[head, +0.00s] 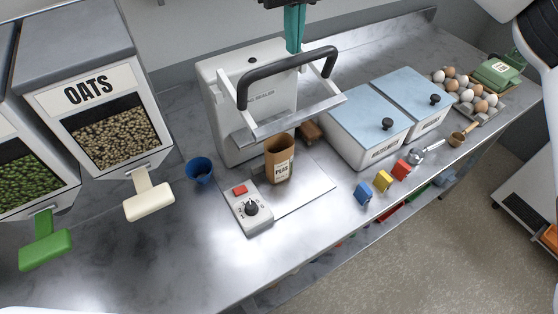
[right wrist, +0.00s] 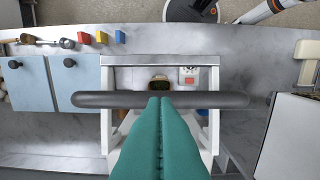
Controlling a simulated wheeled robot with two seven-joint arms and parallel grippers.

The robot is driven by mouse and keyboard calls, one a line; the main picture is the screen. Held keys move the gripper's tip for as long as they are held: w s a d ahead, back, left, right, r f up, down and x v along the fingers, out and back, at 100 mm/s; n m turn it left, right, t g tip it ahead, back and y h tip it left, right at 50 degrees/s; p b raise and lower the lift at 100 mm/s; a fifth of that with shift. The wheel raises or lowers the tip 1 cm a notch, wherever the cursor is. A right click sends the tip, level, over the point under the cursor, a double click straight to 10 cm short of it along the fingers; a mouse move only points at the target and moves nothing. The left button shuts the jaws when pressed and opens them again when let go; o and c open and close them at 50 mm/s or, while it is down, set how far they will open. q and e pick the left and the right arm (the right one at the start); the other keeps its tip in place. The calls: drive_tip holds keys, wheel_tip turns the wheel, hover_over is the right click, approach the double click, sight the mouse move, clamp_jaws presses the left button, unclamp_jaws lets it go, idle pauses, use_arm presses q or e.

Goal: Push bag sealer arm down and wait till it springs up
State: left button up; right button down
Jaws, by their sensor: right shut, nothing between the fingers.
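The bag sealer (head: 240,110) is a white upright unit on the steel counter. Its arm is raised, with a thick black handle bar (head: 285,66) that also shows in the right wrist view (right wrist: 215,100). A brown paper bag labelled PEAS (head: 279,165) stands upright below the sealer's bar; its open top shows in the right wrist view (right wrist: 158,84). My right gripper (head: 294,48) has teal fingers, shut and empty, pointing down just above or behind the middle of the handle; I cannot tell whether they touch it. My left gripper is not in view.
A control box (head: 249,208) with a red button and dial sits in front of the sealer. An OATS dispenser (head: 105,120) and blue cup (head: 200,170) are at left. Blue-lidded bins (head: 365,120), coloured clips (head: 383,180) and eggs (head: 468,90) are at right.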

wheel_tip(320, 180, up, 9)
drive_tip(key=p, duration=0.6)
idle(0.3)
